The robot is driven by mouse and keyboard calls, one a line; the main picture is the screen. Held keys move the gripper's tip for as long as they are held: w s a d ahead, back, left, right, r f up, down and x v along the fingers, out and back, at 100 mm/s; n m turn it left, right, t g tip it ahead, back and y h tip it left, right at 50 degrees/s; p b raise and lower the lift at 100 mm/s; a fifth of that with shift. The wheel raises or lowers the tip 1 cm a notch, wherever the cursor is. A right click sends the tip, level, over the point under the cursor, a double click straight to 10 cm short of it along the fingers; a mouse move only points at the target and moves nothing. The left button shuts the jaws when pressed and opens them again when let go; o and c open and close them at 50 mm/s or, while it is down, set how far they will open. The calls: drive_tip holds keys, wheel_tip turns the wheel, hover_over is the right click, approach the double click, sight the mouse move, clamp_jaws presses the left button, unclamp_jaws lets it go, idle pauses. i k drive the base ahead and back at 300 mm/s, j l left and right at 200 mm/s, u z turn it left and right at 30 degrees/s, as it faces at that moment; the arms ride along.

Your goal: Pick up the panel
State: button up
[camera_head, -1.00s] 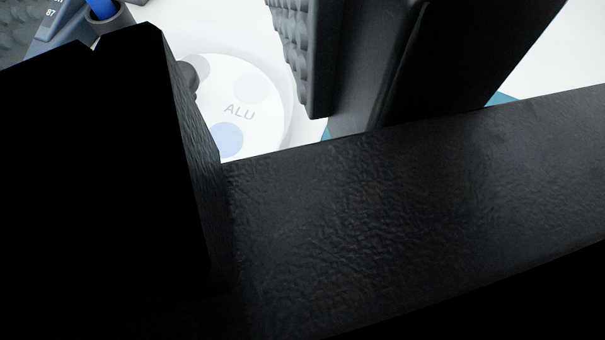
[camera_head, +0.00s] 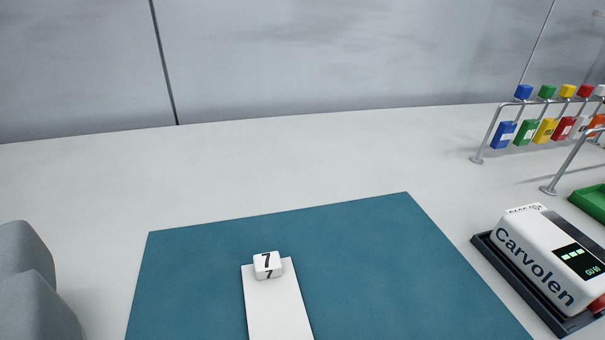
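A flat white strip (camera_head: 276,308) lies on the teal mat (camera_head: 390,265) at the bottom middle and runs out of the bottom edge of the picture. It may be the panel, but I cannot tell for sure. A small white block (camera_head: 267,265) marked 7 sits at its far end.
A white Carvolen device (camera_head: 550,260) sits in a dark tray at the right. Behind it are a metal rack (camera_head: 487,135) with coloured tags and a green tray (camera_head: 592,203). Grey rounded shapes (camera_head: 35,290) fill the lower left.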

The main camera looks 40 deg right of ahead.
sight(276, 311)
drive_tip(key=k+l+z, duration=0.2)
drive_tip(key=z, duration=0.2)
drive_tip(key=j+u, duration=0.65)
drive_tip(key=i+j+u, duration=0.1)
drive_tip(key=j+u, duration=0.25)
drive_tip(key=z, duration=1.65)
drive_tip(key=i+l, duration=0.05)
